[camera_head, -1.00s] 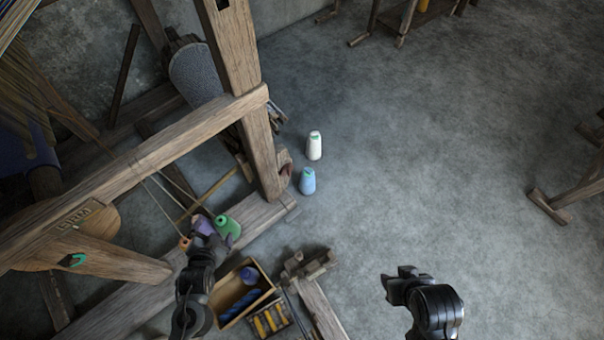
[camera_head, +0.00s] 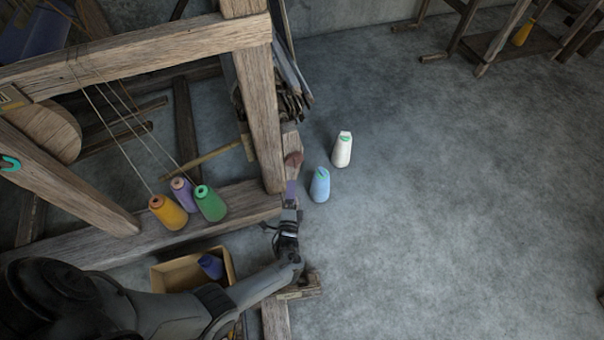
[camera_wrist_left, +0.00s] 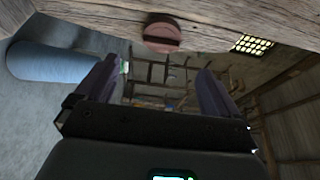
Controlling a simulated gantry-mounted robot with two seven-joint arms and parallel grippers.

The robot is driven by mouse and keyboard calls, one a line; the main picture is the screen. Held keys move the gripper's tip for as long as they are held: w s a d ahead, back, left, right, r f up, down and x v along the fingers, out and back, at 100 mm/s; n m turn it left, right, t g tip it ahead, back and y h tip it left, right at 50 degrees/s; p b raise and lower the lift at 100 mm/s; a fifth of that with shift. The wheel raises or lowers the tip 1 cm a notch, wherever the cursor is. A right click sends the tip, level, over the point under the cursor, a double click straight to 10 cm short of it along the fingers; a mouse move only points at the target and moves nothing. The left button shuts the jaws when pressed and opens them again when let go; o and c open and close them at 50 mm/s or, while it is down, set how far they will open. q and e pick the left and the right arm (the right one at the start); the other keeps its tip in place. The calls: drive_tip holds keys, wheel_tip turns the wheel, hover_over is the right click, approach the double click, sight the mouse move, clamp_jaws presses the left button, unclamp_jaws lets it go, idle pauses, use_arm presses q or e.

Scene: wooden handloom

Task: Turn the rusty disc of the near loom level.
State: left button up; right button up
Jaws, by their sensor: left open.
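The rusty disc (camera_head: 293,160) is a small reddish-brown round piece on the near loom, beside the foot of its upright post. In the left wrist view the disc (camera_wrist_left: 162,28) shows at the top centre against a wooden beam, with a dark slot across its lower part. I cannot tell whether it is level. My left gripper (camera_head: 291,188) is just below the disc in the head view. In the left wrist view my left gripper (camera_wrist_left: 155,85) has its two purple fingers wide apart, with nothing between them; the disc appears above the gap. My right gripper is out of view.
The floor at right is clear.

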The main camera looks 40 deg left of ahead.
sight(296, 165)
use_arm(q)
drive_tip(key=b+x, duration=0.4)
drive_tip(key=x, duration=0.6)
drive_tip(key=shift+w+d+b, duration=0.1)
drive_tip(key=shift+w+b, duration=0.1)
drive_tip(key=shift+b, duration=0.2)
drive_tip(key=shift+w+a+r, duration=0.15)
drive_tip(key=shift+w+a, duration=0.05)
drive_tip(key=shift+w, duration=0.4)
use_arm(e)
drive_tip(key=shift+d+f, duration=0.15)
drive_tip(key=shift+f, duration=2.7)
use_arm(q)
drive_tip(key=shift+a, duration=0.1)
drive_tip(key=shift+c, duration=0.8)
drive_tip(key=c, duration=0.8)
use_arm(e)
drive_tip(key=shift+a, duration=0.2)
use_arm(q)
drive_tip(key=shift+r, duration=0.1)
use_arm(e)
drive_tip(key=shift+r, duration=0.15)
